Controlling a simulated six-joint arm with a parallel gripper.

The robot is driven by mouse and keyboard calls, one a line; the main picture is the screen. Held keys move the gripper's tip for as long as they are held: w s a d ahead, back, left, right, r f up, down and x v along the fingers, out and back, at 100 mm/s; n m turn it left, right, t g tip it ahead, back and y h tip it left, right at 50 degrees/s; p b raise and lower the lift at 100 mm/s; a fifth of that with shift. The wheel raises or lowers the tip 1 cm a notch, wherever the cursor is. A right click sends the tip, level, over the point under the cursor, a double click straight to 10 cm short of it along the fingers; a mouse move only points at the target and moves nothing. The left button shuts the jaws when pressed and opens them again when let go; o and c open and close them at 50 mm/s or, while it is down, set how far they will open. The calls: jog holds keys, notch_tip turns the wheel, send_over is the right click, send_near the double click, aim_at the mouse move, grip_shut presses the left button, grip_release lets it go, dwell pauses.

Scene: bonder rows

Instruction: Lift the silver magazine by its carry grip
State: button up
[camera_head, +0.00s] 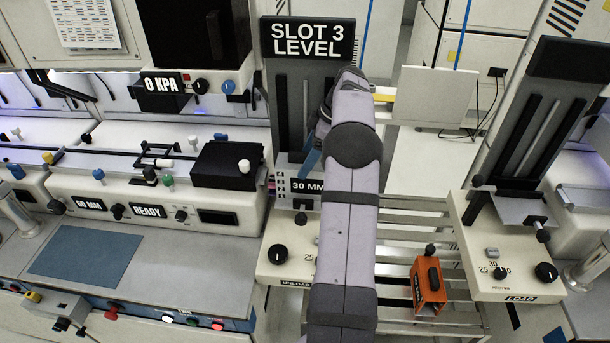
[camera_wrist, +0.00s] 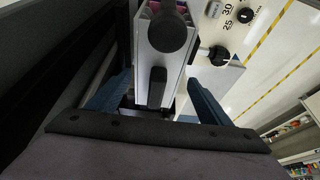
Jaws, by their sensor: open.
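The silver magazine (camera_wrist: 148,62) shows in the wrist view as a narrow light-metal box with a black carry grip (camera_wrist: 157,88) on it. In the head view its perforated side appears to show at the unload elevator (camera_head: 281,184), mostly hidden behind my arm. My gripper (camera_wrist: 158,98) is open, its blue fingers apart on the left and right of the magazine and grip. I see no finger touching the grip, though the wrist housing hides the nearest part. In the head view a blue finger of my gripper (camera_head: 312,160) shows beside the arm.
A black round knob (camera_wrist: 170,32) stands close by the magazine. An orange magazine (camera_head: 430,285) with a black grip sits on the slatted rails right of my arm. The SLOT 3 LEVEL sign (camera_head: 307,39) and dark elevator column rise behind the gripper. The load elevator (camera_head: 505,240) is at right.

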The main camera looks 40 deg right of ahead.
aim_at(300, 165)
jog(key=shift+p+x, duration=2.05)
jog(key=shift+x, duration=1.05)
jog(key=shift+w+d, duration=0.15)
jog(key=shift+d, duration=0.1)
jog(key=c, duration=1.5)
jog(key=shift+r, duration=0.2)
jog(key=shift+r+b, duration=0.65)
jog(key=shift+r, duration=0.1)
jog(key=shift+r+b, duration=0.45)
jog(key=shift+r, duration=7.65)
